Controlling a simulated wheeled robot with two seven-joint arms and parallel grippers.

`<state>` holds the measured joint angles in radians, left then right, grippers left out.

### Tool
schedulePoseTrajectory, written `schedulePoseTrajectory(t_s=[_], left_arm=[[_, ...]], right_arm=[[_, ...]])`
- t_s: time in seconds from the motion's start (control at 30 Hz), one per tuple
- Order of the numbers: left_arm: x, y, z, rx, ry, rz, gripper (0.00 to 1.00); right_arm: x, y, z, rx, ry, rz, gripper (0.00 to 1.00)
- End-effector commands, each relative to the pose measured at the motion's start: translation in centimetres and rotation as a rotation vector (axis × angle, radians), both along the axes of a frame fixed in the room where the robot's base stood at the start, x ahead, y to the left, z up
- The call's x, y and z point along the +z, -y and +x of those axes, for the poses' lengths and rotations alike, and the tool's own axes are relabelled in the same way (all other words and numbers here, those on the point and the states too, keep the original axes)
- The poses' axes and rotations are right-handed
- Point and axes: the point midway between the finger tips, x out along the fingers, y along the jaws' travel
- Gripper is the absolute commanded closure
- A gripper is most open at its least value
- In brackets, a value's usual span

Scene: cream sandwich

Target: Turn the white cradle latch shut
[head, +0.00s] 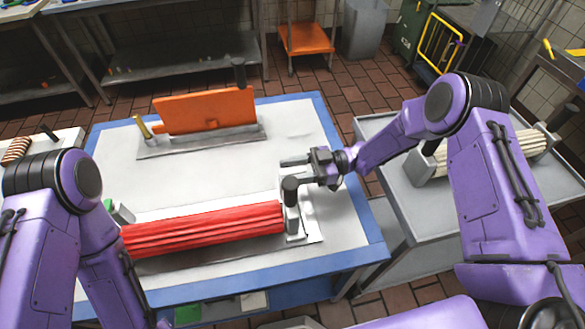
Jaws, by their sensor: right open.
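A cradle on the blue-edged table holds a bundle of long red rods (205,230). At its right end is a pale, white-grey end piece (293,222) with a dark upright knob (290,188), which looks like the latch. I cannot tell the latch's exact angle. My right gripper (294,171) is open, its fingers pointing left, just behind and above the dark knob. Whether a finger touches the knob is unclear. My left arm reaches down at the left, and its gripper is out of view.
An orange block (205,110) stands on a grey plate at the table's back, with a brass-coloured handle (143,127) beside it. A grey cart (432,200) at the right carries cream rods (510,147). The white tabletop (215,175) between block and rods is clear.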

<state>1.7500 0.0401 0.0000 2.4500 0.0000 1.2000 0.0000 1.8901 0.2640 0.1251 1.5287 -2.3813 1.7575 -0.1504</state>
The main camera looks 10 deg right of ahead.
Motion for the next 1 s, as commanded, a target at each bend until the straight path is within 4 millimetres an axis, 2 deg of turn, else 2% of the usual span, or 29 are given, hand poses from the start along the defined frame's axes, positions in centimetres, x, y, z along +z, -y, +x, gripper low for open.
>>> schedulePoseTrajectory(t_s=[0.03,0.07,0.1,0.2,0.57,1.0], left_arm=[[0.0,0.0,0.0,0.000,0.000,0.000,0.53],[0.0,0.0,0.0,0.000,0.000,0.000,0.53],[0.0,0.0,0.0,0.000,0.000,0.000,0.53],[0.0,0.0,0.0,0.000,0.000,0.000,0.53],[0.4,0.0,0.0,0.000,0.000,0.000,0.53],[1.4,0.0,0.0,0.000,0.000,0.000,0.53]], right_arm=[[0.0,0.0,0.0,0.000,0.000,0.000,0.53],[0.0,0.0,0.0,0.000,0.000,0.000,0.60],[0.0,0.0,0.0,0.000,0.000,0.000,0.73],[0.0,0.0,0.0,0.000,0.000,0.000,1.00],[0.1,0.0,-0.1,-0.047,-0.001,0.001,1.00],[0.1,0.0,-0.8,-0.331,-0.003,0.001,1.00]])
